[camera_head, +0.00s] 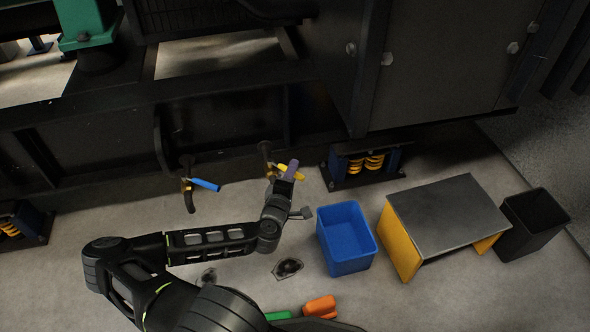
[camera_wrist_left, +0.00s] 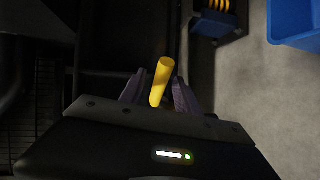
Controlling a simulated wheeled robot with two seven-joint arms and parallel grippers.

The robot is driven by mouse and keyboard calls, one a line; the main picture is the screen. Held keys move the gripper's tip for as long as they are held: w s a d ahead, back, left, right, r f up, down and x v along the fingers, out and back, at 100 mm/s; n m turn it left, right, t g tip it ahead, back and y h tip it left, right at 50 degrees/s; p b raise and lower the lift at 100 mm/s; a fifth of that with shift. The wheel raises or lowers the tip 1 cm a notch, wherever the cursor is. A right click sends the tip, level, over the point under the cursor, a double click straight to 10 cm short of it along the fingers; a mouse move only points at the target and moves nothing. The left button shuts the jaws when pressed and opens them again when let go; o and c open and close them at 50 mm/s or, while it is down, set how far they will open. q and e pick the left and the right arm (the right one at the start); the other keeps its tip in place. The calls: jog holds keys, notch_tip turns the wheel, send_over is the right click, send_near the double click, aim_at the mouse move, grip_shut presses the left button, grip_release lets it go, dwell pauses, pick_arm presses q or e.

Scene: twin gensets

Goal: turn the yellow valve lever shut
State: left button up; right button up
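The yellow valve lever (camera_head: 298,175) sits low on the dark genset frame, partly hidden behind my left gripper (camera_head: 290,170). In the left wrist view the yellow lever (camera_wrist_left: 161,82) stands between the two purple-grey fingers of my left gripper (camera_wrist_left: 159,90). The fingers straddle it, with a small gap showing beside the lever, so the gripper looks open around it. Whether a finger touches the lever is hard to see. The valve body behind the lever is mostly dark. My right gripper is not in view.
A blue-handled valve (camera_head: 204,184) is left of the yellow one. A blue bin (camera_head: 346,238), a grey-topped yellow bench (camera_head: 446,213) and a black bin (camera_head: 535,222) stand at the right. A spring mount (camera_head: 364,163) is close by. Orange (camera_head: 320,306) and green (camera_head: 278,316) objects are on the floor.

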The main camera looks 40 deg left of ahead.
pick_arm(q)
jog(key=shift+b+x, duration=0.45)
jog(key=shift+x, duration=1.25)
jog(key=shift+c, duration=0.2)
grip_shut()
